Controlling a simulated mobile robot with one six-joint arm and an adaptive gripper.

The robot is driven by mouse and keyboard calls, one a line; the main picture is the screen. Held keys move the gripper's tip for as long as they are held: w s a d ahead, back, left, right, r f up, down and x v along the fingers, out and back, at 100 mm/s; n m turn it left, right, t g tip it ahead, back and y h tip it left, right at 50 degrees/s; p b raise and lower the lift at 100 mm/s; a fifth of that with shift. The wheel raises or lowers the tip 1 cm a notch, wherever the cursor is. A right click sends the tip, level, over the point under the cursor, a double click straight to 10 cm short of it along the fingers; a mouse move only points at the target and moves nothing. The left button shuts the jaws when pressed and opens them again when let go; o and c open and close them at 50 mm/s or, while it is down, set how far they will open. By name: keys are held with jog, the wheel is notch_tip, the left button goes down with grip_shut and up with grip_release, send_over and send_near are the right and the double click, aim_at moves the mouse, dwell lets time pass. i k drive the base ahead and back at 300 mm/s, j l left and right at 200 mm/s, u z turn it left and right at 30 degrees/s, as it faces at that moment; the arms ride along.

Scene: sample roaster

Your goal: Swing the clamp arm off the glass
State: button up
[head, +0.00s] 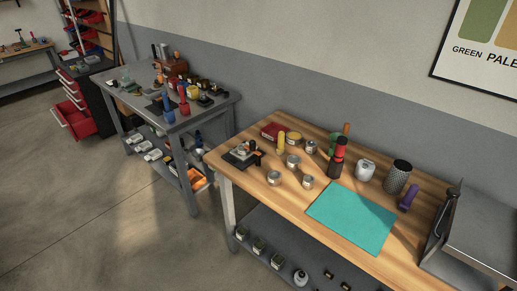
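My gripper is not in view. A small dark device (242,155) with a flat plate and an upright arm-like part stands at the left end of the wooden bench (318,258). It may be the clamp, but it is too small to tell whether its arm rests on glass. I cannot pick out a piece of glass with certainty in this view.
Several tins, including an open one (274,178), a black-and-red grinder-like cylinder (338,158), a white canister (365,170) and a mesh cup (397,177) stand behind a bare teal mat (352,217). A steel unit (485,235) stands right. Concrete floor (110,225) is open left.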

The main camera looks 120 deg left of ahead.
aim_at(251, 147)
jog(key=k+j+u, duration=0.1)
jog(key=u, duration=0.35)
jog(key=j+u, duration=0.1)
jog(key=u, duration=0.35)
jog(key=k+j+u, duration=0.1)
jog(key=u, duration=0.4)
jog(key=j+u, duration=0.25)
jog(key=u, duration=0.2)
jog(key=j+u, duration=0.15)
jog(key=u, duration=0.3)
jog(key=j+u, duration=0.15)
jog(key=j, duration=0.25)
jog(key=i+j+u, duration=0.1)
jog(key=j, duration=0.3)
jog(key=i+j+u, duration=0.15)
jog(key=j, duration=0.2)
jog(key=i+j+u, duration=0.15)
jog(key=j, duration=0.25)
jog(key=j+u, duration=0.1)
jog(key=j, duration=0.3)
jog(key=l+z, duration=0.5)
jog(key=k, duration=0.65)
jog(key=i+l+u, duration=0.25)
jog(key=l, duration=0.3)
jog(key=i+l+u, duration=0.25)
jog(key=i+l, duration=0.15)
jog(key=l, duration=0.3)
